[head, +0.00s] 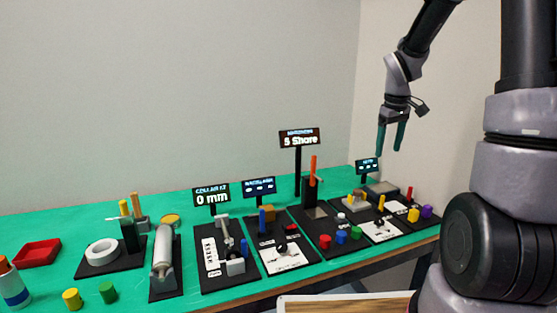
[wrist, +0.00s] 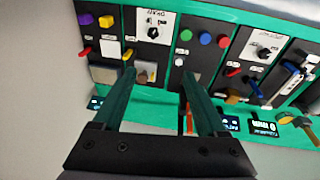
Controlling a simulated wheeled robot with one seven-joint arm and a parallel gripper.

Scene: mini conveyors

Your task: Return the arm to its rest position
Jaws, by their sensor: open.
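My gripper (head: 391,138) hangs in the air above the far right end of the green table (head: 130,201), its two green fingers pointing down. The fingers are apart with nothing between them. The gripper also shows in the wrist view (wrist: 158,95), where the table and its stations lie beyond the fingertips. My arm comes in from the upper right of the head view and is bent at the wrist. No object touches the gripper.
Black station boards with signs line the table, including a tall "5 Share" sign (head: 299,138) left of my gripper. A red tray (head: 37,253), a white tape roll (head: 102,251) and several coloured cylinders stand on the table. The air around the gripper is free.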

